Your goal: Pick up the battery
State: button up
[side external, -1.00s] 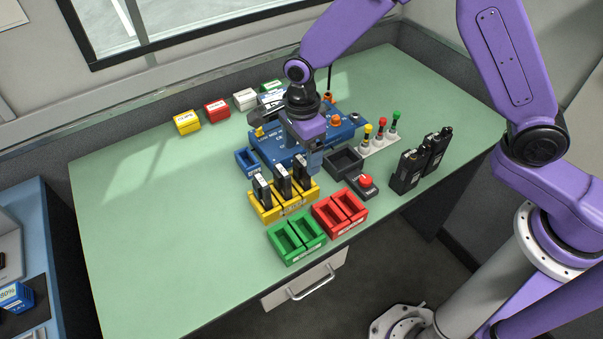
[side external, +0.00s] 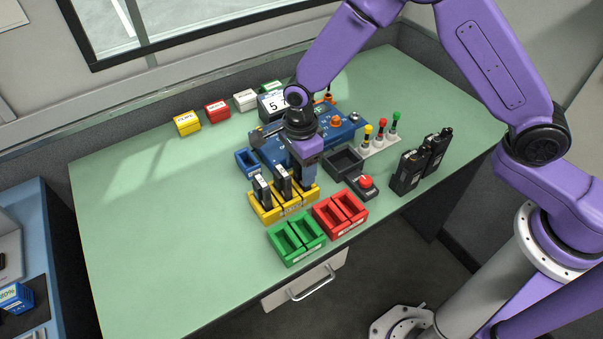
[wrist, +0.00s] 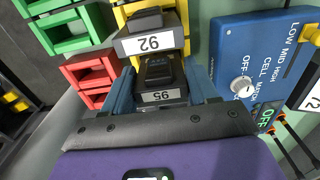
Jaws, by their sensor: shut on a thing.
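Black batteries stand upright in a yellow slotted holder (side external: 267,214) near the table's middle. Two of them, the left battery (side external: 262,190) and the middle battery (side external: 283,180), show clear of my gripper in the side view. My gripper (side external: 303,182) is low over the holder's right slot, shut on the third battery, which it mostly hides there. In the wrist view this battery, labelled 95 (wrist: 160,96), sits between the two blue fingers. The battery labelled 92 (wrist: 148,42) stands just beyond it. Whether the held battery is still seated in its slot cannot be told.
A green double tray (side external: 297,241) and a red double tray (side external: 340,214) stand in front. A red button box (side external: 363,186), a dark grey bin (side external: 343,163) and a blue panel (side external: 336,128) are close by. Black radios (side external: 408,172) stand right. The table's left side is clear.

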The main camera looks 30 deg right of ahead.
jog(key=shift+r, duration=0.85)
jog(key=s+d+r, duration=0.7)
jog(key=s+r, duration=0.4)
jog(key=s, duration=0.1)
jog(key=shift+r, duration=0.2)
dwell(0.7)
jog(key=w+a+f, duration=0.2)
jog(key=w+a, duration=0.5)
jog(key=w, duration=0.5)
jog(key=w+a+f, duration=0.2)
jog(key=w+a, duration=0.5)
jog(key=w, duration=0.6)
jog(key=shift+w+a+f, duration=0.25)
jog(key=shift+f, duration=0.15)
